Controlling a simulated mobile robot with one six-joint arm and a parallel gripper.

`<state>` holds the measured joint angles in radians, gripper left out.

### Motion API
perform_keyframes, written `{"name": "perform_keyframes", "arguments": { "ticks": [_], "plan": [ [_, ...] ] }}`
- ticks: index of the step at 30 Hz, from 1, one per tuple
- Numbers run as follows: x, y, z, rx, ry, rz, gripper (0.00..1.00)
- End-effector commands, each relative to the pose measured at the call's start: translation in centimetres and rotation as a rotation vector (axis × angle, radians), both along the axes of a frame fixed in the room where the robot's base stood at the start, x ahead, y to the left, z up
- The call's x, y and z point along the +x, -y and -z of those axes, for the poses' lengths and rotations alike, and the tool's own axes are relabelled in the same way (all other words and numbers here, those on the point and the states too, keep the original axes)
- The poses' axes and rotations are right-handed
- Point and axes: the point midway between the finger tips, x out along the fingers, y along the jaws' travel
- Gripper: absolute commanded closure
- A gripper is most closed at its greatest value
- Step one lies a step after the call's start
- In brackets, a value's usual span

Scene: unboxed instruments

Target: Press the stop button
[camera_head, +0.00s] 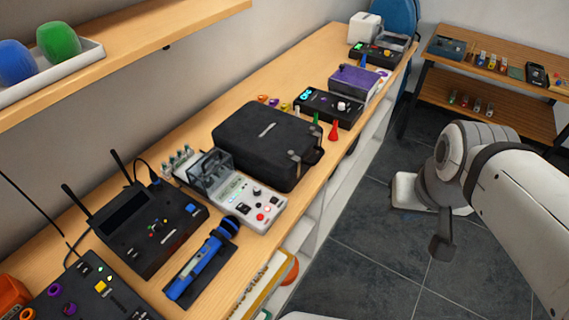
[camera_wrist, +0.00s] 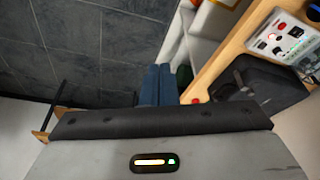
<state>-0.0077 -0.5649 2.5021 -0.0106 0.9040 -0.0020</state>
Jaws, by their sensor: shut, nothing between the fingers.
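A white instrument (camera_head: 238,190) with a clear hinged cover, a small display and knobs stands on the long bench. It has a red button (camera_head: 260,217) near its front edge, perhaps the stop button; its label is unreadable. In the wrist view the white instrument (camera_wrist: 296,40) is at the upper right, with a red button (camera_wrist: 282,26). My gripper (camera_head: 441,248) hangs over the floor to the right of the bench, well apart from the instrument. In the wrist view my gripper (camera_wrist: 158,70) has its fingers together, with nothing between them.
A black case (camera_head: 262,140) stands directly behind the white instrument. A black antenna box (camera_head: 145,225) and a blue microphone-like tool (camera_head: 205,258) are in front of it. A wall shelf (camera_head: 120,40) overhangs at the upper left. The floor (camera_head: 380,235) right of the bench is open.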

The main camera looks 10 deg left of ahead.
Motion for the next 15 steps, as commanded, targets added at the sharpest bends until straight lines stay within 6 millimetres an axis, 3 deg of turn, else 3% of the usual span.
{"name": "perform_keyframes", "arguments": {
  "ticks": [5,8,11,15],
  "plan": [
    [1.8,-1.4,0.6,-0.124,-0.049,-0.166,1.00],
    [4.1,-2.5,1.3,-0.274,-0.089,-0.361,1.00],
    [7.0,-4.9,2.2,-0.453,-0.114,-0.607,1.00],
    [10.8,-10.4,3.8,-0.704,-0.106,-0.974,1.00]
  ]
}}
